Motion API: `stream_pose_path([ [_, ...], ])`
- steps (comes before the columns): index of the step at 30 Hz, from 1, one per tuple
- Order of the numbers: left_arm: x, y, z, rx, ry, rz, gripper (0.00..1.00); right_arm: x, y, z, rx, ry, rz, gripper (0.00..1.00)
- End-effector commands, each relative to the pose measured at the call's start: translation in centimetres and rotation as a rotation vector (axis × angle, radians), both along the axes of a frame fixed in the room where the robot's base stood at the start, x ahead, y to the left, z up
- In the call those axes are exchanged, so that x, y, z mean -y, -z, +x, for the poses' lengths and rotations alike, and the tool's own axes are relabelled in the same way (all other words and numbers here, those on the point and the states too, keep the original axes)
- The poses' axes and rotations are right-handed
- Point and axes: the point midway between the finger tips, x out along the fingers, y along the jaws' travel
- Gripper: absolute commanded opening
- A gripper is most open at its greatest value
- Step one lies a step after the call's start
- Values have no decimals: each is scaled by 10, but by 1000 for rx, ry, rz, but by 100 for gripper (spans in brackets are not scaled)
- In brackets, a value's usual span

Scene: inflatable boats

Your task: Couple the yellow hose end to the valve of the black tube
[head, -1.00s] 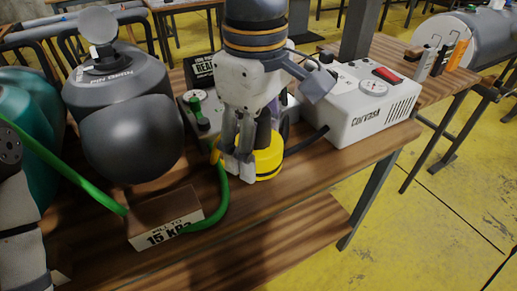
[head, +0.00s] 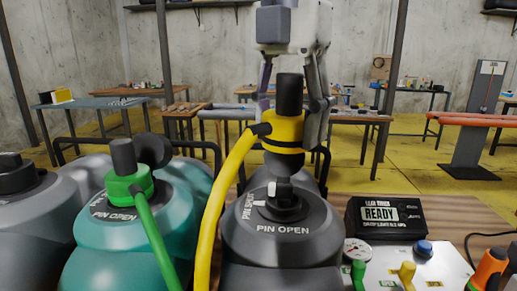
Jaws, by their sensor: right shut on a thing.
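My right gripper (head: 292,122) comes down from above, its fingers shut around the yellow hose end (head: 283,133). The hose end is a yellow collar with a black top and a dark lower part, and looks upright. It is over the valve (head: 281,204) of the black tube (head: 282,248), which is marked "PIN OPEN". The dark lower part is close above the valve's pin; I cannot tell whether they touch. The yellow hose (head: 212,215) leaves the collar on the left and hangs down in front. My left gripper is out of view.
Left is a teal tube (head: 90,250) with a green hose end (head: 128,186) on its valve. A grey tube (head: 30,220) is at far left. At right are a black "READY" display (head: 385,217) and a white panel (head: 425,268) with a gauge and knobs.

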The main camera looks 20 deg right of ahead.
Motion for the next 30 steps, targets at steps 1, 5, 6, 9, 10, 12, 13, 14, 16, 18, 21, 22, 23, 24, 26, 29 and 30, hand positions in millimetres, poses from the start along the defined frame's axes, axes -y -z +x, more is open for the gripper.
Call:
stream_pose_path([
  [1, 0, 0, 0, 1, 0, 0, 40, 2, -3, -1, 1, -16, 3, 24],
  [5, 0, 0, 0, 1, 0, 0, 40, 5, 1, -2, -3, -34, 4, 24],
  [6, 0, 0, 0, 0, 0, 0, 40, 5, 5, -2, -5, -35, 3, 24],
  [9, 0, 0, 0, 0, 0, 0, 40, 4, 19, -2, -5, -35, 3, 24],
  [10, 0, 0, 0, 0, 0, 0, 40, 5, 22, -2, -5, -34, 3, 24],
  [12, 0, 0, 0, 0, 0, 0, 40, 4, 31, -2, -5, -34, 3, 24],
  [13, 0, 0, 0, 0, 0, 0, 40, 4, 34, -2, -5, -34, 3, 24],
  [14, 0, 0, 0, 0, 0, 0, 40, 4, 37, -2, -5, -34, 3, 24],
  [16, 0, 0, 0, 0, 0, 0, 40, 4, 41, -2, -3, -32, 3, 24],
  [18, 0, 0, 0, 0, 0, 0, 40, 4, 45, -2, -2, -33, 2, 24],
  [21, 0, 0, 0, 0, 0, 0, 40, 4, 46, -1, -1, -32, 3, 24],
  [22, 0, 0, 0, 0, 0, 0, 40, 4, 46, -1, 0, -32, 3, 24],
  [23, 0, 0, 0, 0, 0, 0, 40, 4, 46, -1, 0, -32, 3, 24],
  [24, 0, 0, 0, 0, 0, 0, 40, 4, 46, -1, 0, -32, 3, 24],
  [26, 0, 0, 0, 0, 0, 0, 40, 4, 46, -1, -1, -32, 3, 24],
  [29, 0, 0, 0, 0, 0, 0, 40, 4, 46, -1, -1, -32, 3, 24],
  [30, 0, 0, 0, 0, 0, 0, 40, 4, 46, -2, -1, -32, 3, 24],
])
